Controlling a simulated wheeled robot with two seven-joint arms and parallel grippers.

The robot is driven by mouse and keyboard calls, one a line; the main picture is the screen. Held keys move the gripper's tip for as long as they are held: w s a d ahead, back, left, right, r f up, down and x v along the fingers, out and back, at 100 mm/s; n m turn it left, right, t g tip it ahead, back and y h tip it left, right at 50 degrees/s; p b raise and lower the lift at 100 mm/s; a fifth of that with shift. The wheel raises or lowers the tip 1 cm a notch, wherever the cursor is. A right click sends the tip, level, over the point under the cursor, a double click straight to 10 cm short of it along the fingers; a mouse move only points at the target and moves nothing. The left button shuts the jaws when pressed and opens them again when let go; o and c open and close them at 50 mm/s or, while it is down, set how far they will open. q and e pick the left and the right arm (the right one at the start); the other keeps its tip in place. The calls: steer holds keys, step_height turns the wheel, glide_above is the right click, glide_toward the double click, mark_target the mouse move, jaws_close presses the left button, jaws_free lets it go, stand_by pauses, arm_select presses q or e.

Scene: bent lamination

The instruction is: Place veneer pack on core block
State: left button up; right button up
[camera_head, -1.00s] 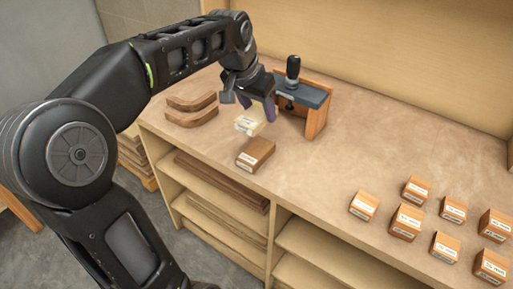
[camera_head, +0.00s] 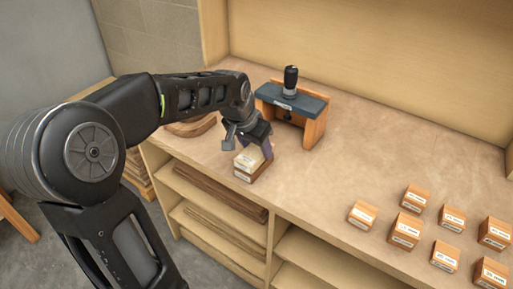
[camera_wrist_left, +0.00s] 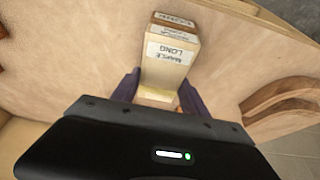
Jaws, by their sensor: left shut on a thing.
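The brown core block (camera_head: 250,174) lies on the bench directly under the pack, near the front edge. The two look stacked and roughly lined up, but I cannot tell whether they touch fully. The gripper hides part of the pack's top. My right gripper is not in view.
A dark-topped wooden press (camera_head: 293,105) with a black knob stands just behind the gripper. Curved wooden pieces (camera_head: 192,127) lie to the left, partly behind my arm. Several labelled small blocks (camera_head: 407,229) stand at the right. The bench between is clear.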

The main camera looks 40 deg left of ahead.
mark_target(246, 159)
arm_select(q)
steer(key=shift+f, duration=0.25)
steer(key=shift+f, duration=0.2)
steer(key=o, duration=1.4)
steer(key=shift+r, duration=0.15)
steer(key=shift+r, duration=0.2)
steer(key=v, duration=1.1)
steer(key=shift+s+r, duration=0.25)
steer(key=shift+r, duration=0.1)
